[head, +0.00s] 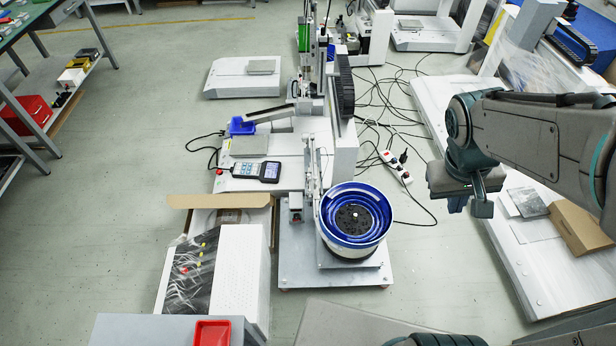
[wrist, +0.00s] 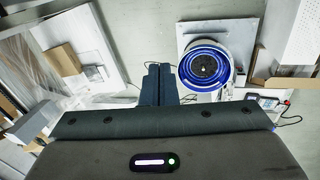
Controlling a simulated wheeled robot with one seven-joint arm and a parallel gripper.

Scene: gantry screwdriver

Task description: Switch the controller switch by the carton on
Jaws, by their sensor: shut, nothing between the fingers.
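My gripper (head: 482,203) hangs in the air at the right of the head view, with its fingers together and nothing between them. In the wrist view its two dark fingers (wrist: 160,86) point away side by side. A brown carton (head: 582,228) lies on the white machine base to its right; it also shows in the wrist view (wrist: 63,60). A small grey box (head: 527,203), perhaps the controller, sits beside this carton, and also shows in the wrist view (wrist: 93,73). I cannot make out its switch. My gripper is apart from both.
A blue bowl feeder (head: 356,215) stands left of my gripper. A white power strip (head: 396,166) and loose cables lie on the floor between. Another open carton (head: 218,201) and a handheld pendant (head: 257,171) are further left. Plastic-wrapped equipment (head: 515,62) stands behind my arm.

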